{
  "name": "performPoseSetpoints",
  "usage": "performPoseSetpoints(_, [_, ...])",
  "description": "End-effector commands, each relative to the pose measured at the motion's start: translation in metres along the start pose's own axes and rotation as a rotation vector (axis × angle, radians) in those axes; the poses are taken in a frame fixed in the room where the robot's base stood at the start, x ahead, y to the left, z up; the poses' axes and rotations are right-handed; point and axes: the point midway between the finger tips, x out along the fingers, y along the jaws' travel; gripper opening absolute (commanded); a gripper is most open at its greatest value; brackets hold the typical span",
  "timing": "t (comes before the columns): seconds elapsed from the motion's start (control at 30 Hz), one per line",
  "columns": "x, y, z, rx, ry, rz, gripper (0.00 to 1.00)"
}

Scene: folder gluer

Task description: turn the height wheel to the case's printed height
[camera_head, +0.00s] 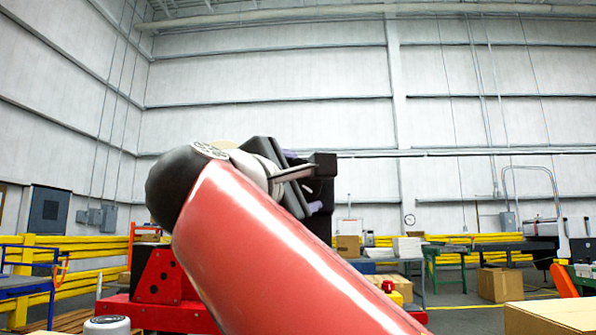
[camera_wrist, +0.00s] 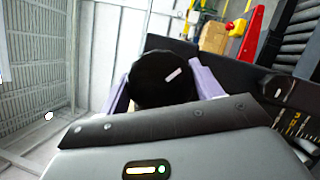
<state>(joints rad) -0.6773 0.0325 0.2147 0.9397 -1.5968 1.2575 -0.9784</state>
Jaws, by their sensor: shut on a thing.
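The height wheel (camera_wrist: 160,78) is a black disc with a short white mark toward its upper right in the wrist view. My gripper (camera_wrist: 165,88) has its two pale purple fingers on the left and right sides of the wheel, shut on it. In the head view my gripper (camera_head: 303,181) is at the black machine part (camera_head: 323,166), partly hidden by my red arm. A dark scale plate (camera_wrist: 293,122) with white ticks and small yellow marks is at the right of the wrist view. Its figures are too small to read. I cannot make out a printed height on any case.
A red button on a yellow box (camera_head: 389,288) stands right of my arm, and shows in the wrist view (camera_wrist: 237,27). A cardboard box (camera_head: 550,317) is at the lower right. Yellow rails (camera_head: 85,243) and a red machine part (camera_head: 160,278) are at the left.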

Motion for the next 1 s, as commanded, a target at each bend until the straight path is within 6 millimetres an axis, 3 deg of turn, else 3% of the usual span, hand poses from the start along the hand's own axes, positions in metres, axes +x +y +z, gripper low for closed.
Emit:
performPoseSetpoints(0.6, [-0.0003,0.0001,-0.0013,0.545,-0.014,-0.225,0.42])
performPoseSetpoints(1.0, [-0.0005,-0.0007,-0.0009,0.707,-0.021,-0.292,0.42])
